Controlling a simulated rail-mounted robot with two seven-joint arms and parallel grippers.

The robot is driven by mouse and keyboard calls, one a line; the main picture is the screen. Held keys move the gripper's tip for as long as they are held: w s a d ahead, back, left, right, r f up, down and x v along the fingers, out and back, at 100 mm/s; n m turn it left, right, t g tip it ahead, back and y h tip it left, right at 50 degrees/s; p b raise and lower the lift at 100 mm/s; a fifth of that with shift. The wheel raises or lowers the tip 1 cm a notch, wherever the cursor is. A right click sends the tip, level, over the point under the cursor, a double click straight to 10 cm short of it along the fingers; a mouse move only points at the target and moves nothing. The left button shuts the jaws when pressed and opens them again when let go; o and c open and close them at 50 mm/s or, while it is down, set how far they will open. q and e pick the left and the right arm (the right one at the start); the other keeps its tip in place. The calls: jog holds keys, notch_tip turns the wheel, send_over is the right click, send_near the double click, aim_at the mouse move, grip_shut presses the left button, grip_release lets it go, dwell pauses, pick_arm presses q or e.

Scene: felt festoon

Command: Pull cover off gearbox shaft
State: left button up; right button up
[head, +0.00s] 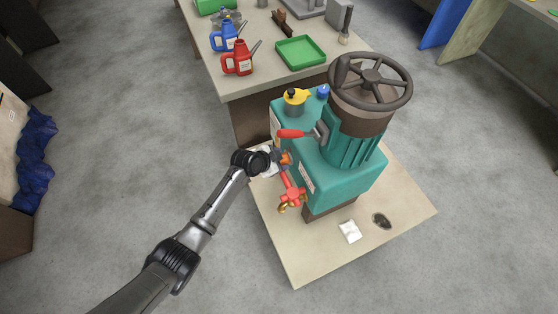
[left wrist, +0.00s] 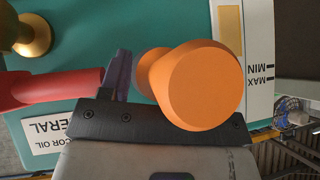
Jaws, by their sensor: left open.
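The teal gearbox (head: 345,165) stands on a low beige platform. An orange cover (head: 286,158), round and knob-like, sits on its left side; in the left wrist view it appears large (left wrist: 203,85), end-on, in front of the teal wall. My left gripper (head: 279,157) is right beside the cover, open. In the left wrist view one dark purplish finger (left wrist: 121,74) shows left of the cover; the other finger is hidden. I cannot tell whether a finger touches the cover. The shaft under the cover is hidden. My right gripper is not in view.
A red valve with brass fitting (head: 291,196) is just below the cover; a red lever (head: 291,133) is above it. A big handwheel (head: 371,81) tops the machine. A white cloth (head: 349,231) and dark spot (head: 381,220) lie on the platform (head: 300,267).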

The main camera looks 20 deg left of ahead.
pick_arm(q)
jog(key=c, duration=0.7)
jog(key=shift+s+a+p, duration=0.35)
jog(key=shift+s+a, duration=0.05)
jog(key=shift+a, duration=0.1)
jog(key=shift+s+a+p, duration=0.5)
jog(key=shift+s+a, duration=0.1)
jog(key=shift+a, duration=0.1)
jog(key=shift+s+a+p, duration=0.55)
jog(key=shift+s+a, duration=0.35)
jog(key=shift+a, duration=0.2)
jog(key=shift+s+a, duration=0.1)
jog(key=shift+a, duration=0.05)
